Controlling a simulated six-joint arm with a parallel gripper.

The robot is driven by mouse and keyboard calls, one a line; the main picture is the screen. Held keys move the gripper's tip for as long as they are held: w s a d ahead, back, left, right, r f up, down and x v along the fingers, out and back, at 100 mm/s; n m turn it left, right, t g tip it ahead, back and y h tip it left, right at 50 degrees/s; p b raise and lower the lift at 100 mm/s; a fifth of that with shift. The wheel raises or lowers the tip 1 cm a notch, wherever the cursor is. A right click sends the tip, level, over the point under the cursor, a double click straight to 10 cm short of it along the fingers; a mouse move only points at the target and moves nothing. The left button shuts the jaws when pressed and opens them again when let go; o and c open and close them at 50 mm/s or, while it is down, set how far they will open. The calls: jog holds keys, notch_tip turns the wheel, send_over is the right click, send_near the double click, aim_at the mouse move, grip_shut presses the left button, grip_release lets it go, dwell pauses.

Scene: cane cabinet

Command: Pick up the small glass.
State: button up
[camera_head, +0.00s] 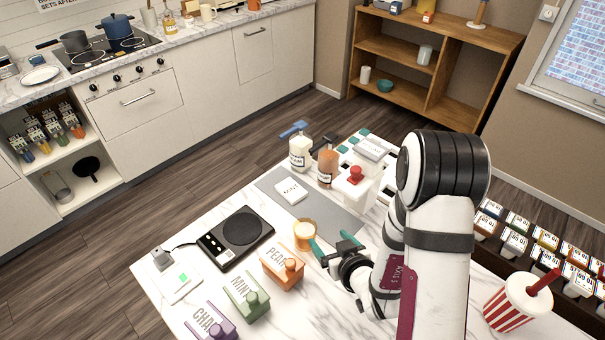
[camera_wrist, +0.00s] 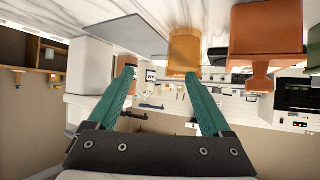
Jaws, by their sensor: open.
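The small glass (camera_head: 306,235) is amber and stands upright on the marble counter, at the near edge of the grey mat. In the wrist view the glass (camera_wrist: 185,52) appears upside down, just beyond the tip of the right finger. My gripper (camera_head: 329,240) has teal fingers, spread apart and empty. It is low over the counter, just right of the glass. In the wrist view the gap between my fingers (camera_wrist: 160,72) lies left of most of the glass. Whether a finger touches the glass is unclear.
An orange canister (camera_head: 282,269) stands close to the glass, with green (camera_head: 246,297) and purple (camera_head: 208,322) ones beyond. A black scale (camera_head: 236,238) lies left. A white card (camera_head: 291,191) and bottles (camera_head: 300,152) are behind. A striped cup (camera_head: 518,302) stands at the right.

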aim_at(305, 231)
jog(key=a, duration=0.1)
jog(key=a+n+y, duration=0.1)
jog(key=s+a+f+t+y, duration=0.1)
jog(key=shift+n, duration=0.3)
jog(key=x, duration=0.7)
jog(key=shift+w+r, duration=0.15)
jog(key=shift+w, duration=0.1)
jog(key=c, duration=1.2)
grip_shut()
jog(key=shift+r, duration=0.2)
